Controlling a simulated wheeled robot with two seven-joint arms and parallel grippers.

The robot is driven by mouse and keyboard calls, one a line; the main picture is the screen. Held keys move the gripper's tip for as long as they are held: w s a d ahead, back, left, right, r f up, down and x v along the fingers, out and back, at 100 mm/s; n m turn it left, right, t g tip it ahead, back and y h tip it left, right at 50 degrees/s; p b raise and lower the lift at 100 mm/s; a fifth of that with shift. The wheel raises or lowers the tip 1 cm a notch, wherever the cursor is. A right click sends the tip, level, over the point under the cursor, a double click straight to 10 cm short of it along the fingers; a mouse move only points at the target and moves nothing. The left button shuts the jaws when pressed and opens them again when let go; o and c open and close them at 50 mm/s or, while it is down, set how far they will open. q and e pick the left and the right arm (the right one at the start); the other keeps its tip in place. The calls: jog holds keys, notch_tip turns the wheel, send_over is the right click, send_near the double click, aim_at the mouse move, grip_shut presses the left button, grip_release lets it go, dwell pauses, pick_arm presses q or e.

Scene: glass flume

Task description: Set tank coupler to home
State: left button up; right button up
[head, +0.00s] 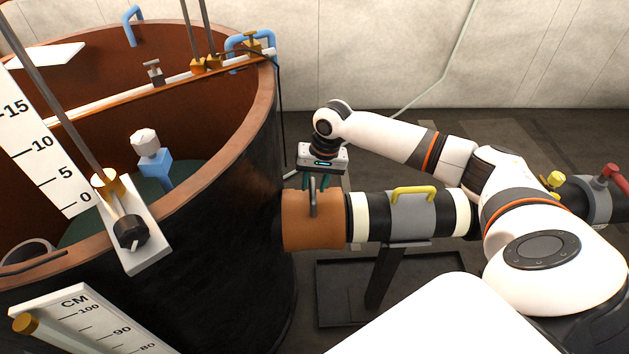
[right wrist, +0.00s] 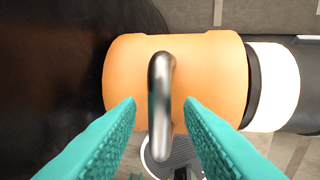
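The tank coupler looks to be the orange-brown sleeve (head: 297,222) on the pipe, against the dark tank wall; it also shows in the right wrist view (right wrist: 215,80). A grey metal loop handle (right wrist: 160,95) stands on it, and the handle shows in the head view too (head: 313,197). My right gripper (head: 318,184) is above the sleeve, pointing down. In the right wrist view its teal fingers (right wrist: 159,108) are apart, one on each side of the handle, with gaps on both sides. My left gripper is not in view.
The large round tank (head: 262,130) with its copper-coloured rim fills the left. Along the pipe to the right are cream bands and a grey sleeve with a yellow handle (head: 413,190). A red-handled valve (head: 613,178) is at far right. A dark support stand (head: 385,275) is below.

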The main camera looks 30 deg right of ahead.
grip_shut()
jog(key=s+d+p, duration=0.1)
jog(key=d, duration=0.1)
jog(key=s+d+p, duration=0.2)
jog(key=d, duration=0.1)
jog(key=s+d+p, duration=0.2)
jog(key=shift+d, duration=0.5)
jog(key=shift+w, duration=0.15)
jog(key=shift+o, duration=0.9)
grip_release()
jog(key=shift+s+d, duration=0.1)
jog(key=shift+s, duration=0.1)
